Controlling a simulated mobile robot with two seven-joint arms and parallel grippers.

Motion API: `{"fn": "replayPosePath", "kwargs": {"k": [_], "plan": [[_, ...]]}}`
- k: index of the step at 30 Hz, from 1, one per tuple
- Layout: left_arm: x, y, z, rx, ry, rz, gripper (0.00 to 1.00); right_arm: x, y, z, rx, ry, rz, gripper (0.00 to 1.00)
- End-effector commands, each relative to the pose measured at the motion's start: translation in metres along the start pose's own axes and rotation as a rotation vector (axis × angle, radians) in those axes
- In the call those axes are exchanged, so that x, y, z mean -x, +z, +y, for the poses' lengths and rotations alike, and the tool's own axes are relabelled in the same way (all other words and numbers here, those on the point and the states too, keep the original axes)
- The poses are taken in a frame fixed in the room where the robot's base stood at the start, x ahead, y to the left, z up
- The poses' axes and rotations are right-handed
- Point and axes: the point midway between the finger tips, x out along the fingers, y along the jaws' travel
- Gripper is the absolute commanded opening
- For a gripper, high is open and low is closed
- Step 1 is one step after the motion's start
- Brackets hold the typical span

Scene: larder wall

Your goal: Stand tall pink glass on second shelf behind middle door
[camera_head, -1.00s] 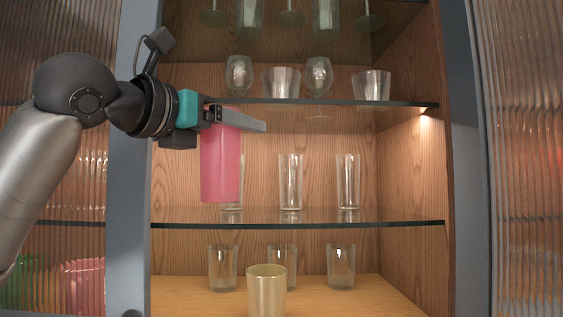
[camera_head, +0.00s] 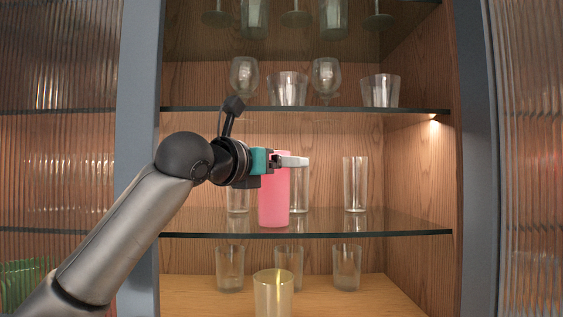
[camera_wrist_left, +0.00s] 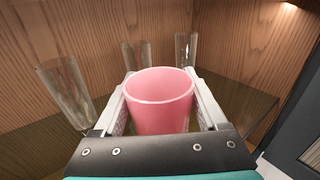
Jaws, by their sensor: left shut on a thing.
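The tall pink glass (camera_head: 274,195) is upright inside the open middle bay, just above or on the lower glass shelf (camera_head: 400,228); I cannot tell whether its base touches. My left gripper (camera_head: 288,161) is shut around its upper part, and the left wrist view shows the glass's open rim (camera_wrist_left: 160,85) between the two fingers. Three tall clear glasses stand on that shelf: one left (camera_head: 238,200), one partly hidden behind the pink glass (camera_head: 300,190), and one right (camera_head: 355,184). My right gripper is not in view.
A yellowish glass (camera_head: 273,293) stands at the front of the bay floor, with short clear glasses (camera_head: 230,268) behind. Stemmed and short glasses stand on the upper shelf (camera_head: 400,110). Ribbed glass doors (camera_head: 70,160) flank the bay. The shelf's front right is clear.

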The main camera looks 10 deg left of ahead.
Motion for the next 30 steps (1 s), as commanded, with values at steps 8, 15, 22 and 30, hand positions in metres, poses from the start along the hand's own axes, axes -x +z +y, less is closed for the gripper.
{"fn": "replayPosePath", "kwargs": {"k": [8,15,22,30], "plan": [[0.001,0.001,0.0,0.0,0.0,-0.004,0.0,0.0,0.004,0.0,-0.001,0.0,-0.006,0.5],[0.0,-0.003,0.0,0.0,0.0,-0.001,0.9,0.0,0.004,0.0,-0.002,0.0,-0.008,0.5],[0.0,-0.003,0.0,0.0,0.0,-0.001,1.0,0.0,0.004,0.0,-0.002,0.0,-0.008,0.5],[0.011,0.0,0.0,-0.002,0.0,-0.004,1.0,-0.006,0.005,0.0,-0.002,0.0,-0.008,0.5]]}}
